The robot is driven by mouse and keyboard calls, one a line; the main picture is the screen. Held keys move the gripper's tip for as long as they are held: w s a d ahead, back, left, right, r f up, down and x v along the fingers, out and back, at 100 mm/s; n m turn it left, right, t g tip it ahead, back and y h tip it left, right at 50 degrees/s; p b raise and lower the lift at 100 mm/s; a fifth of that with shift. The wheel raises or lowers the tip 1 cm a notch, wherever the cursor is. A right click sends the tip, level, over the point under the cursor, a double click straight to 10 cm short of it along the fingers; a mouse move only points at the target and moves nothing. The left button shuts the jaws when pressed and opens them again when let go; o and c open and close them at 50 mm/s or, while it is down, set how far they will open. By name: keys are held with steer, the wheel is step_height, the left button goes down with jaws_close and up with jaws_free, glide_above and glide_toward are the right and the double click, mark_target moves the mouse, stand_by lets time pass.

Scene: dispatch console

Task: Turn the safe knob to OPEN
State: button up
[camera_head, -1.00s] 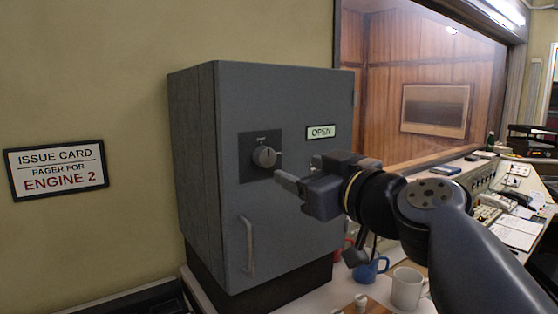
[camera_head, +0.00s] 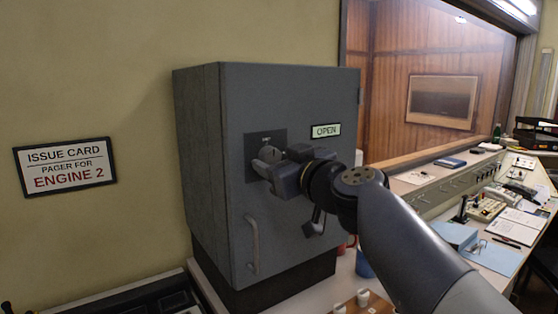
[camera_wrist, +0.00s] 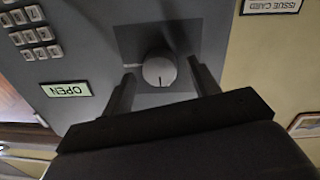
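The grey safe (camera_head: 285,95) stands on the counter with its door shut. Its round knob (camera_wrist: 160,70) sits on a dark square plate (camera_wrist: 190,38) and also shows in the head view (camera_head: 268,154), partly hidden by a finger. A dark mark on the knob points down in the wrist view. A green OPEN label (camera_head: 326,130) is right of the plate in the head view, and also shows upside down in the wrist view (camera_wrist: 66,90). My gripper (camera_wrist: 162,78) is open, one finger on each side of the knob, with gaps visible. I cannot tell whether the fingertips touch the plate.
A door handle (camera_head: 252,245) stands out below the knob. A blue mug (camera_head: 364,262) is on the counter below my arm. A sign (camera_head: 66,166) hangs on the left wall. The desk at right holds papers and phones.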

steer(key=c, duration=1)
steer(key=shift+o, duration=0.2)
steer(key=shift+m, duration=0.4)
steer(key=m+b, duration=0.1)
steer(key=m, duration=0.2)
steer(key=shift+m, duration=0.4)
steer(key=m, duration=0.4)
steer(key=shift+d+g, duration=0.1)
steer(key=shift+g, duration=0.2)
steer(key=m, duration=0.4)
steer(key=shift+r+m, duration=0.1)
steer(key=shift+m, duration=0.3)
steer(key=m, duration=0.3)
steer(key=shift+w+m+y, duration=0.1)
steer(key=shift+m+y, duration=0.2)
steer(key=shift+m, duration=0.1)
